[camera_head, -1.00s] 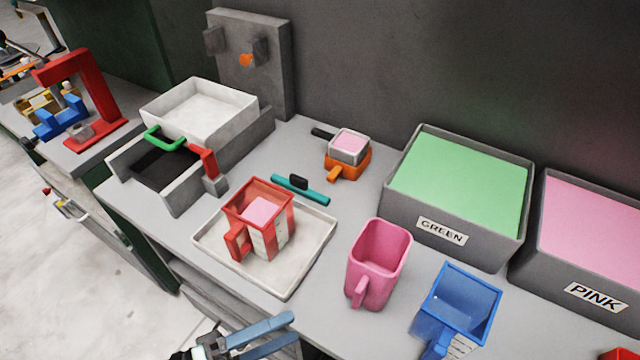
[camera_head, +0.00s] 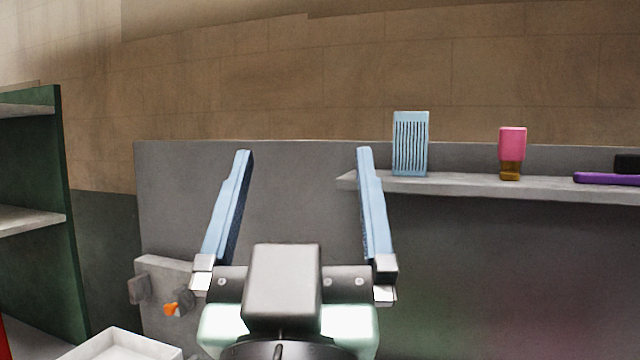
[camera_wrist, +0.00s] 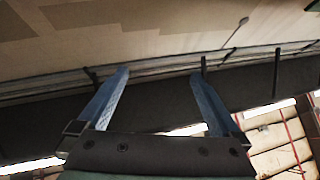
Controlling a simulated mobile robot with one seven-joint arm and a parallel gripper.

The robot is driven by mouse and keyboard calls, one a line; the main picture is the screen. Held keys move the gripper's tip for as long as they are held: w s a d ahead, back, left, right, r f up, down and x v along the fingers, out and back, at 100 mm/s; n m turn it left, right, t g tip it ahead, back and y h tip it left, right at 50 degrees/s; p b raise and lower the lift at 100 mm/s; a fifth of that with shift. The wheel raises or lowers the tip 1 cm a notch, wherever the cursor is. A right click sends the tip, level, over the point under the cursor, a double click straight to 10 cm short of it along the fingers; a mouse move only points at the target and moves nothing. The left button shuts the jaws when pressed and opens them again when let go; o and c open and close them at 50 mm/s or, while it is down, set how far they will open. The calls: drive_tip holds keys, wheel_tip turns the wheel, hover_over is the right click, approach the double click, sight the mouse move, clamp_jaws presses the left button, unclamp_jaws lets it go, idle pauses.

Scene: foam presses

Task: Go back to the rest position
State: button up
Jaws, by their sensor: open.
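My gripper (camera_head: 303,155) is raised in the middle of the head view, with its two blue fingers pointing up and spread wide apart. It is open, and nothing is between the fingers. The wrist view also shows my gripper (camera_wrist: 160,72) open and empty, against the upper wall and ceiling. The gripper touches nothing that I can see.
A grey shelf (camera_head: 480,187) on the right holds a light blue ribbed block (camera_head: 410,144), a pink and brown bottle (camera_head: 512,152) and a purple tool (camera_head: 606,179). A green rack (camera_head: 62,215) stands left. A white tray (camera_head: 125,347) shows at the bottom.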

drive_tip(key=s+d+r+t, duration=0.1)
drive_tip(key=s+r+t, duration=0.1)
drive_tip(key=s+r, duration=0.2)
drive_tip(key=shift+s+d+r, duration=0.15)
drive_tip(key=shift+s, duration=0.3)
drive_tip(key=shift+r, duration=0.1)
drive_tip(key=shift+r+p, duration=0.2)
drive_tip(key=shift+p, duration=0.1)
idle(0.3)
